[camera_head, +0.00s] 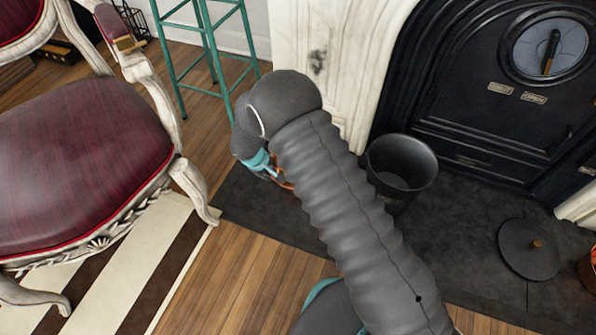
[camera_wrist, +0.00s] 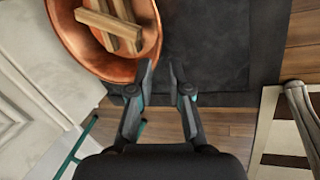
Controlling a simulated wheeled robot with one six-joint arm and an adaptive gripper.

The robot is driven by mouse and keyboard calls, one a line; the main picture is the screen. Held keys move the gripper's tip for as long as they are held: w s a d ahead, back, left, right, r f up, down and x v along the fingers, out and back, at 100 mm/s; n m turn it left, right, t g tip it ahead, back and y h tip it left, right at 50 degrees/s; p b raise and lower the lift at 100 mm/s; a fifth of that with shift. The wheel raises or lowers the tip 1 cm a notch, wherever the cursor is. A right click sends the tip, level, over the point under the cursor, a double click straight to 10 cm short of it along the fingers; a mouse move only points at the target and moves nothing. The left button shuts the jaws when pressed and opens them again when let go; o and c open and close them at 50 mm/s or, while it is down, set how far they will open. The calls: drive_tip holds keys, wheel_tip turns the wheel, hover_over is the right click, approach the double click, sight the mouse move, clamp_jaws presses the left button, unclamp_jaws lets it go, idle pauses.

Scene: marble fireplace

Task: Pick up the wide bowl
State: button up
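A wide copper bowl (camera_wrist: 76,45) shows at the upper left of the wrist view, with several pieces of split wood (camera_wrist: 108,24) in it. My gripper (camera_wrist: 161,70) is open, its two fingers apart, with dark floor between the tips. The left fingertip overlaps the bowl's lower right rim in the picture; I cannot tell whether it touches. The right finger is clear of the bowl. In the head view my arm hides most of the bowl; only a sliver of copper (camera_head: 286,185) shows beside my teal-marked gripper (camera_head: 262,165).
A black bucket (camera_head: 401,165) stands right of my arm on the dark hearth (camera_head: 455,245), before the black stove (camera_head: 480,100). A round dark lid (camera_head: 528,250) lies further right. A teal stool (camera_head: 208,45) and a red chair (camera_head: 75,165) stand to the left.

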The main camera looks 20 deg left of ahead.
drive_tip(key=x, duration=0.8)
drive_tip(key=shift+b, duration=0.4)
drive_tip(key=shift+d+b+x, duration=0.15)
drive_tip(key=shift+x, duration=1.15)
drive_tip(key=shift+d+b+x, duration=0.1)
drive_tip(key=shift+b+x, duration=0.05)
drive_tip(key=shift+x, duration=1.15)
drive_tip(key=shift+r, duration=0.1)
clamp_jaws()
drive_tip(key=shift+w, duration=0.1)
